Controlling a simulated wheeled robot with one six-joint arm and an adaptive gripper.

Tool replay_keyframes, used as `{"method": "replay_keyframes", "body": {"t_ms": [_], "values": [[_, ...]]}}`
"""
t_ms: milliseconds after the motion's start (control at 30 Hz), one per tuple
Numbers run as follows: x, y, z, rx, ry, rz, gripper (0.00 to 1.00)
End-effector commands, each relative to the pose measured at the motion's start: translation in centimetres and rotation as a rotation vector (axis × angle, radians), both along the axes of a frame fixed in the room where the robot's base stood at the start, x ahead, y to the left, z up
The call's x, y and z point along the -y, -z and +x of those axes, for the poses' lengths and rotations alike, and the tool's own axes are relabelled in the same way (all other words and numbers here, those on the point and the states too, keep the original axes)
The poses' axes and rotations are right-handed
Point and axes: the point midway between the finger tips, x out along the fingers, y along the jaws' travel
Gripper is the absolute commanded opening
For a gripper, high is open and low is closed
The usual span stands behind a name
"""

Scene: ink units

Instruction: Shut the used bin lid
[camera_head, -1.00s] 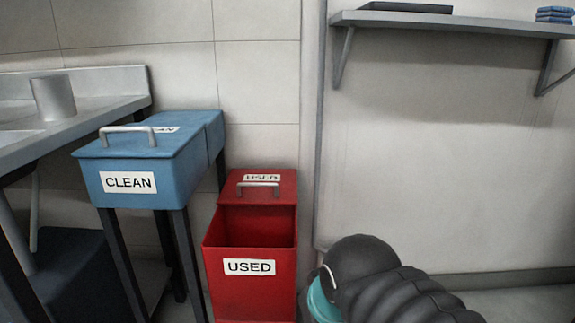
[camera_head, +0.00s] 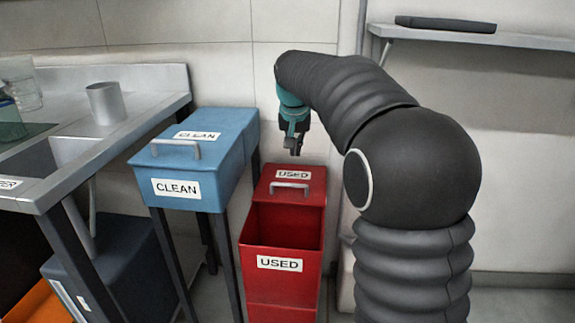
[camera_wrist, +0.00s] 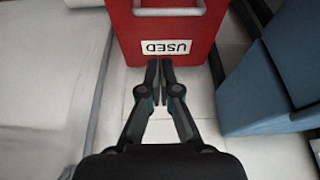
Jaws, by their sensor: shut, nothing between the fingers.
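The red used bin (camera_head: 281,306) stands on the floor, its front part open from above. Its red lid (camera_head: 309,198) covers the back part of the top and carries a grey handle (camera_head: 290,188) and a "USED" label. My gripper (camera_head: 297,153) is shut and empty, pointing down above and behind the lid's back edge. In the wrist view, the fingertips (camera_wrist: 166,68) show just short of the lid (camera_wrist: 128,38), with its upside-down label and the handle (camera_wrist: 170,11) beyond. I cannot tell whether the fingers touch the lid.
The blue clean bin (camera_head: 190,190), with its lid on, stands close on the left. A steel sink counter (camera_head: 60,165) is further left, with a metal cup (camera_head: 104,103) on it. A wall shelf (camera_head: 500,38) hangs at the upper right. The wall is close behind the bins.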

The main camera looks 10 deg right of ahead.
Motion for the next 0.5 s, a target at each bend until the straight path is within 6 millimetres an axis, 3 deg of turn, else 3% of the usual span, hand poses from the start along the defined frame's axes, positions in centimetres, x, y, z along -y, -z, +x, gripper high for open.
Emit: {"method": "replay_keyframes", "body": {"t_ms": [100, 267, 500], "values": [[-0.1, -0.2, 2.2, -0.007, 0.016, -0.001, 0.00], [-0.1, 0.3, 3.3, -0.010, 0.027, -0.001, 0.00], [0.2, 3.2, 4.2, -0.013, 0.028, -0.001, 0.00]]}}
